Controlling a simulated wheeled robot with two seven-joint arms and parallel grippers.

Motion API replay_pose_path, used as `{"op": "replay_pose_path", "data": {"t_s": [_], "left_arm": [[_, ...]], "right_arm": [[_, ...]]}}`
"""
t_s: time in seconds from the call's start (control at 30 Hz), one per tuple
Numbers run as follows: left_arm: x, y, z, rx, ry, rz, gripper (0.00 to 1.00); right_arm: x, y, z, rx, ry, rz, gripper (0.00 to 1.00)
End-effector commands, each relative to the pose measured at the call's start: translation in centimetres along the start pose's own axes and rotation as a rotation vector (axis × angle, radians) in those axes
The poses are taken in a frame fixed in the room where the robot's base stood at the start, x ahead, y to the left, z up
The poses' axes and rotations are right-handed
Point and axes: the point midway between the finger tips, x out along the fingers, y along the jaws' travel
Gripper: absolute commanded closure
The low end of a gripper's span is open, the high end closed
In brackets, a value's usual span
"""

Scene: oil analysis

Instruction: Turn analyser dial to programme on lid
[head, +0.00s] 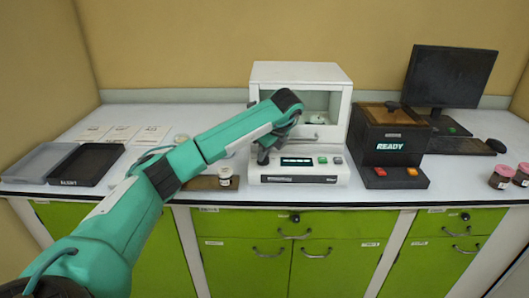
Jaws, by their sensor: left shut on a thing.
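The white analyser (343,92) stands at the back of the bench, with an open-fronted chamber holding a small pale object. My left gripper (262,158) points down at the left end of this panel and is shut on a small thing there. By its place this is the dial, but the gripper hides it, so its setting cannot be read. A small jar (226,175) stands left of the analyser; its lid writing is too small to read. My right gripper is not in view.
A dark unit (390,145) showing READY stands to the right, with a monitor (448,78) behind it. Two dark jars (501,176) stand at the far right. Trays (88,163) and paper sheets (120,134) lie at left. My left arm crosses the bench's left half.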

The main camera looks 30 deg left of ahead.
Motion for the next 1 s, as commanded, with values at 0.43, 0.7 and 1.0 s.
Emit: {"op": "replay_pose_path", "data": {"t_s": [0.43,0.7,1.0], "left_arm": [[-0.2,-0.2,0.2,-0.130,0.000,0.048,1.00],[-0.2,-0.2,0.2,-0.135,0.000,0.050,1.00],[-0.1,-0.1,0.1,-0.134,0.000,0.051,0.65]], "right_arm": [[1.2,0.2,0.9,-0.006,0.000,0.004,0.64],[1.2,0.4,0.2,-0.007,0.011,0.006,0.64],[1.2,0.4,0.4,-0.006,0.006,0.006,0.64]]}}
